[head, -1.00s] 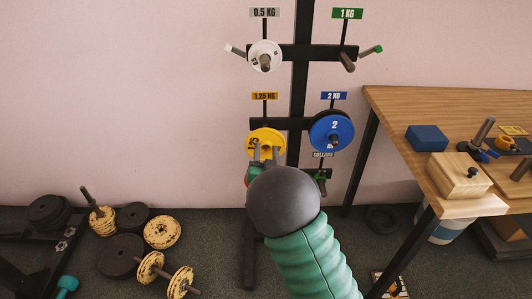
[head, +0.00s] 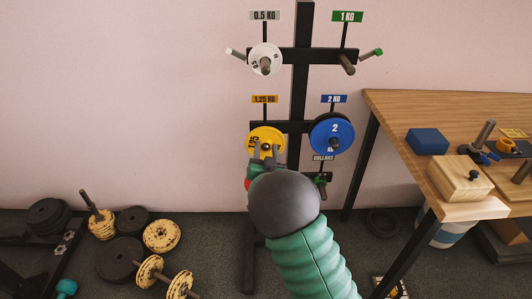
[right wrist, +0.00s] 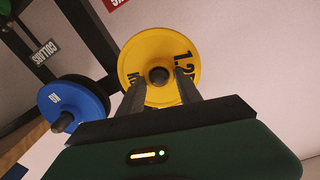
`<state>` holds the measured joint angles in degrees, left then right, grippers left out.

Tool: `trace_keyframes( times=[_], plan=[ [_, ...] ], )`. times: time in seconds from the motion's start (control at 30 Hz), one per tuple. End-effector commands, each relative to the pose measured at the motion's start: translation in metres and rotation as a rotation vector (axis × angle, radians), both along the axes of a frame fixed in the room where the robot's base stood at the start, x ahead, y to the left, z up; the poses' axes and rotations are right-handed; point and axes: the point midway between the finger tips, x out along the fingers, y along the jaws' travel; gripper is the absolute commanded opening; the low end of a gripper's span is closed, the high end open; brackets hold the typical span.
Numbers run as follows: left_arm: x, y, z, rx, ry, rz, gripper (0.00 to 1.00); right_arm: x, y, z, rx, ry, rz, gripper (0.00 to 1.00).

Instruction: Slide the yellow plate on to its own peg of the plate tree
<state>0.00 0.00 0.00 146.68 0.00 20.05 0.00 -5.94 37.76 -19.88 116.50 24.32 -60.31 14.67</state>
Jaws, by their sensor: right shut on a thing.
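The yellow plate (head: 257,137) is upright at the 1.25 KG place of the plate tree (head: 301,85), lower left. In the right wrist view, the yellow plate (right wrist: 136,55) faces me, and a dark round peg end (right wrist: 159,76) shows in its centre hole. How far the plate is along the peg cannot be told. My right gripper (head: 266,153) is shut on the plate's near side. Its two fingers reach over the plate's face on either side of the hole in the wrist view (right wrist: 161,88). My left gripper is out of view.
A blue plate (head: 322,133) hangs on the 2 KG peg close to the right. A white plate (head: 256,52) hangs on the 0.5 KG peg above; the 1 KG peg (head: 347,65) is bare. A wooden table (head: 400,100) stands right. Loose weights (head: 162,236) lie on the floor left.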

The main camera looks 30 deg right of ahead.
Motion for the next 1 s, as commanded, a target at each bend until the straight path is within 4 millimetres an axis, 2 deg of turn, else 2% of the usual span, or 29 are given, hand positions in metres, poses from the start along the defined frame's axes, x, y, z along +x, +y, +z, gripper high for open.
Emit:
trace_keyframes(
  times=[0.4, 1.0],
  plan=[
    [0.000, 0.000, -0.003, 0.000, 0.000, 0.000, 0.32, 0.012, -0.008, 0.005, -0.005, -0.012, 0.000, 0.00],
    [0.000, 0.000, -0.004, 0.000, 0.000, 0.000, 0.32, 0.013, -0.008, 0.006, -0.005, -0.012, 0.000, 0.00]
  ],
)
